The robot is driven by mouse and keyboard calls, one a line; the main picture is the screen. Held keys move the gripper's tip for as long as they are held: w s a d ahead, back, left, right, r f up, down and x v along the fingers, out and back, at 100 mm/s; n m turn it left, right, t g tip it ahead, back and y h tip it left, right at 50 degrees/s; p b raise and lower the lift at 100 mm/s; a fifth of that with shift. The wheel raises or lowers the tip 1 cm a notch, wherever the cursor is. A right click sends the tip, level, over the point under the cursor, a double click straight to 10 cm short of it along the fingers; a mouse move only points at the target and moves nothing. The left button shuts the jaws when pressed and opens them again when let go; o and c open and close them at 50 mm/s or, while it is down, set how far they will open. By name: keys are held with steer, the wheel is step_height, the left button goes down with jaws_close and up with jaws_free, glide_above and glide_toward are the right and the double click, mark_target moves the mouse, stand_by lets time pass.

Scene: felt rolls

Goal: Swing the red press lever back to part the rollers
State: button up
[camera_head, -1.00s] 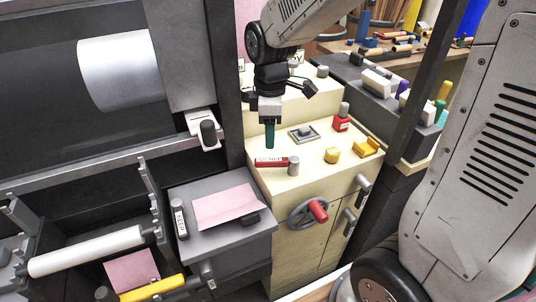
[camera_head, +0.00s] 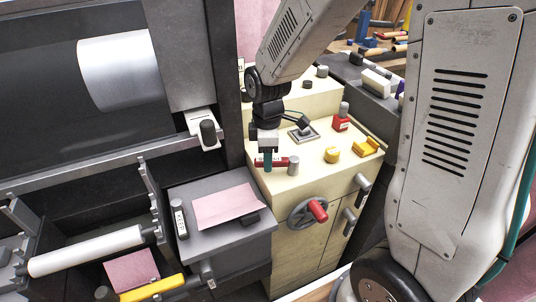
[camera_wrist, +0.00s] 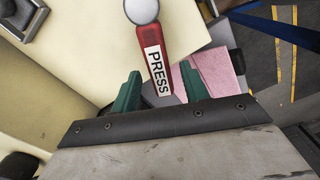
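The red press lever (camera_head: 280,161) lies across the top of the cream cabinet, with a grey round pivot knob (camera_head: 293,166) at its right end. In the wrist view the lever (camera_wrist: 153,38) shows its white PRESS label, and its free end reaches between my two green fingers. My gripper (camera_head: 267,164) is over the lever's left end, pointing down. In the wrist view my gripper (camera_wrist: 160,86) is open, with a gap on each side of the lever. I cannot tell whether the fingers are down at the lever's height.
A grey box with pink felt (camera_head: 226,206) sits left.

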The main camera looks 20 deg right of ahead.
jaws_close()
steer(key=shift+w+d, duration=0.1)
steer(key=m, duration=0.1)
steer(key=w+m, duration=0.1)
steer(key=shift+w+d+m, duration=0.2)
steer(key=shift+d+m, duration=0.15)
steer(key=shift+m, duration=0.05)
steer(key=m, duration=0.1)
steer(key=w+d+m, duration=0.1)
steer(key=m, duration=0.1)
steer(key=shift+w+d+m, duration=0.25)
steer(key=shift+d+m, duration=0.05)
steer(key=d+m, duration=0.1)
steer(key=w+d+m, duration=0.1)
steer(key=m, duration=0.1)
steer(key=shift+w+d+m, duration=0.1)
steer(key=shift+d+m, duration=0.35)
steer(key=shift+m, duration=0.4)
steer(key=shift+w+d+m, duration=0.1)
steer(key=shift+d+m, duration=0.3)
steer(key=shift+m, duration=0.45)
